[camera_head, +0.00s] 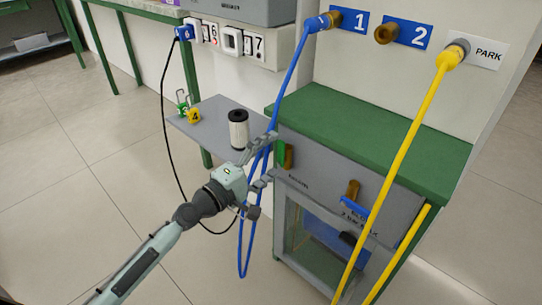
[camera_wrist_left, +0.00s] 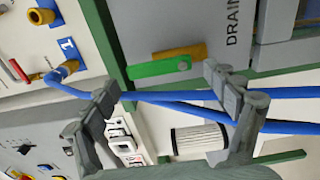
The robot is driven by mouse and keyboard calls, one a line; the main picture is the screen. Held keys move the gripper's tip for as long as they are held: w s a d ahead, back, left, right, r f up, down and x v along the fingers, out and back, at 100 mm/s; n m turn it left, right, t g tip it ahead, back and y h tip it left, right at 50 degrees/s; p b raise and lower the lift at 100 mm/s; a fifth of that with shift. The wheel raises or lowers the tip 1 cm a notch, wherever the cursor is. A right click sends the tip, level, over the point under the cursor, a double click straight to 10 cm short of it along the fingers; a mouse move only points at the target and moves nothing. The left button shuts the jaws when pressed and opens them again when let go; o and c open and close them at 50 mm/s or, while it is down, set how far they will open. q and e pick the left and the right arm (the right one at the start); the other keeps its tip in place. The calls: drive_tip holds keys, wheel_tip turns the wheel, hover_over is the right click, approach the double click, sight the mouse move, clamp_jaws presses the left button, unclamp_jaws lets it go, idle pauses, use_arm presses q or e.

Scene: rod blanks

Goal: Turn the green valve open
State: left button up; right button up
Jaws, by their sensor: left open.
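The green valve handle (camera_head: 281,152) is on the front of the grey cabinet, at its upper left, beside a brass fitting (camera_head: 289,158). In the left wrist view the green handle (camera_wrist_left: 158,68) lies ahead of the fingertips, along the brass body, near the word DRAIN. My left gripper (camera_head: 270,160) is open, with its fingers close in front of the handle; I cannot tell whether they touch it. In the wrist view the fingers (camera_wrist_left: 165,86) are spread wide, and a blue hose (camera_wrist_left: 180,97) crosses between them. My right gripper is not in view.
The blue hose (camera_head: 289,75) hangs from port 1 past the gripper. A yellow hose (camera_head: 405,145) runs down from PARK. A blue-handled valve (camera_head: 352,207) is to the right. A white ribbed cylinder (camera_head: 238,130) stands on the grey shelf. Floor at left is clear.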

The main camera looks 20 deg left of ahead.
use_arm(q)
drive_tip(key=v, duration=1.2)
idle(0.4)
